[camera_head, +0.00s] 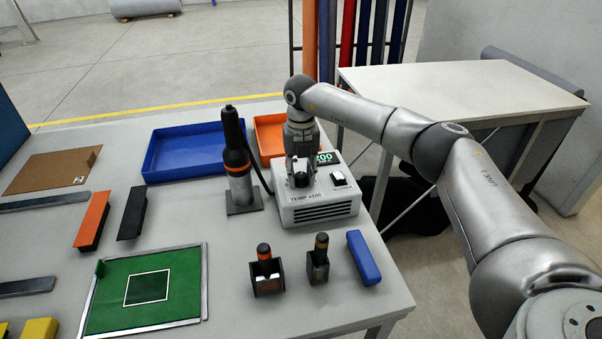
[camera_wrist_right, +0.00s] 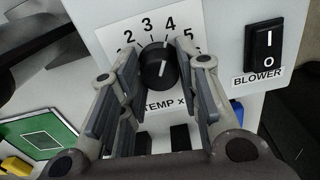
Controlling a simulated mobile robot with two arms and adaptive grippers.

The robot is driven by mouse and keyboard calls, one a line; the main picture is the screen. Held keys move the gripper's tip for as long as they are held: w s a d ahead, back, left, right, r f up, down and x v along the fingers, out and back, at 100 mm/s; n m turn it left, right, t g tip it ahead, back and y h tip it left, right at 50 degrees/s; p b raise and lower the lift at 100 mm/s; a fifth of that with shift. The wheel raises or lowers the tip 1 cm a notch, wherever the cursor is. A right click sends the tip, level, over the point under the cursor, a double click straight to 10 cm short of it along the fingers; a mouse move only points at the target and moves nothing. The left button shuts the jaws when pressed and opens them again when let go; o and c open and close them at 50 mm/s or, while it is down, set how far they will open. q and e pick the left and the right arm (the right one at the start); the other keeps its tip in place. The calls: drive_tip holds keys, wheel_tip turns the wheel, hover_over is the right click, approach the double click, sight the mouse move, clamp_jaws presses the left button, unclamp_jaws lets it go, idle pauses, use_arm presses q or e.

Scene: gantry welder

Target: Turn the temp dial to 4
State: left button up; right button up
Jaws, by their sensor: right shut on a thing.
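The control box (camera_head: 320,207), labelled TEMP x100, stands on the table. In the right wrist view, its black temp dial (camera_wrist_right: 158,66) sits under a white scale plate (camera_wrist_right: 122,34) with numbers 2 to 5 showing. The dial's white mark seems to point up toward the 4, but its exact setting is hard to tell. My right gripper (camera_head: 300,180) reaches down over the box; in the wrist view its fingers (camera_wrist_right: 158,72) are shut on the dial, one on each side. The green display (camera_head: 326,157) is partly hidden by the gripper. My left gripper is out of view.
A blower switch (camera_wrist_right: 264,48) sits right of the dial in the wrist view. The hot-air tool (camera_head: 237,160) stands upright in a holder close left of the box. Blue (camera_head: 185,152) and orange (camera_head: 270,134) trays lie behind.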

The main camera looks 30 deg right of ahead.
sight(301, 175)
drive_tip(key=o, duration=1)
wheel_tip(301, 175, up, 12)
drive_tip(key=shift+r, duration=0.1)
